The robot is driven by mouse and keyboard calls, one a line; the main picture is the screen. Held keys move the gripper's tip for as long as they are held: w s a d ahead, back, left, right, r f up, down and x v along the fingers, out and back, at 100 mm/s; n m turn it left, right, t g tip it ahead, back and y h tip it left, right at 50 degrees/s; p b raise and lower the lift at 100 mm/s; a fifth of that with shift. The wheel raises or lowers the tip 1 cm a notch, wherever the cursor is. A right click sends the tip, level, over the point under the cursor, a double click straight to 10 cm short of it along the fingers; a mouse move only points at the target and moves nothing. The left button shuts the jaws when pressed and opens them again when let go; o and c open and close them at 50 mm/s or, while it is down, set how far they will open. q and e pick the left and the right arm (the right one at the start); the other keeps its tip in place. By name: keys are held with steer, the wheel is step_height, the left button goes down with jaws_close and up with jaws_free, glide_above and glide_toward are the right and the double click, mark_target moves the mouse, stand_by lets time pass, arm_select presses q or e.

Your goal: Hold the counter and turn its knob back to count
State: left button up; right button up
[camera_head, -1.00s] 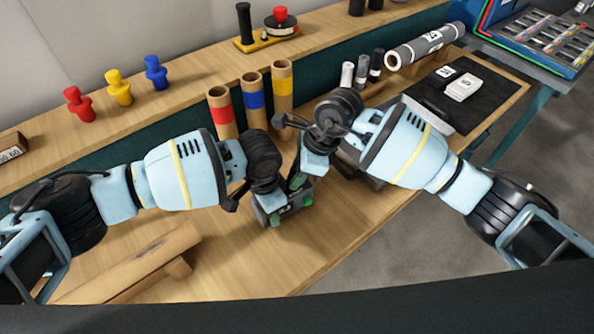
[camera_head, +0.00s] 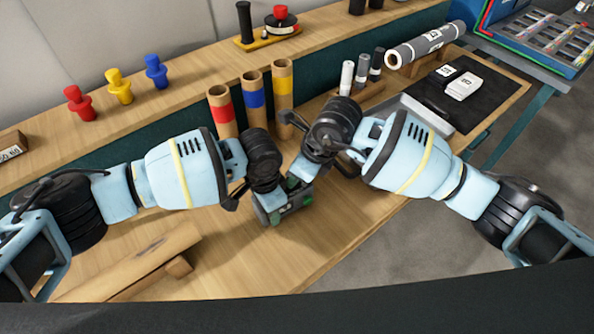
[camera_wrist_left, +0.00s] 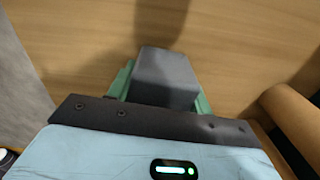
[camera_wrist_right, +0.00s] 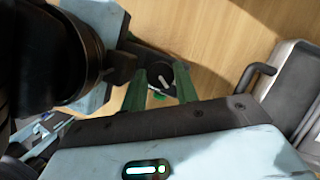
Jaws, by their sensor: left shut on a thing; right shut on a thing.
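The counter (camera_head: 278,213) is a small dark grey box low over the bench, partly covered by my grippers in the head view. My left gripper (camera_head: 267,205) is shut on its body; the left wrist view shows the grey box (camera_wrist_left: 166,76) between green fingers. My right gripper (camera_head: 298,186) comes from the right side of the counter. In the right wrist view its green fingers stand on both sides of the dark round knob (camera_wrist_right: 160,76), which carries a pale pointer mark. The counter's display cannot be read.
Three cardboard tubes with red (camera_head: 222,113), blue (camera_head: 253,103) and yellow (camera_head: 283,95) bands stand close behind my grippers. A wooden ramp-like piece (camera_head: 135,262) lies at the front left. A grey tray (camera_head: 425,112) and dark mat (camera_head: 480,112) lie to the right.

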steer(key=o, duration=0.8)
steer(key=shift+o, duration=0.9)
steer(key=shift+s+a, duration=0.1)
steer(key=shift+s+r, duration=0.1)
steer(key=v, duration=0.8)
steer(key=shift+w, duration=0.25)
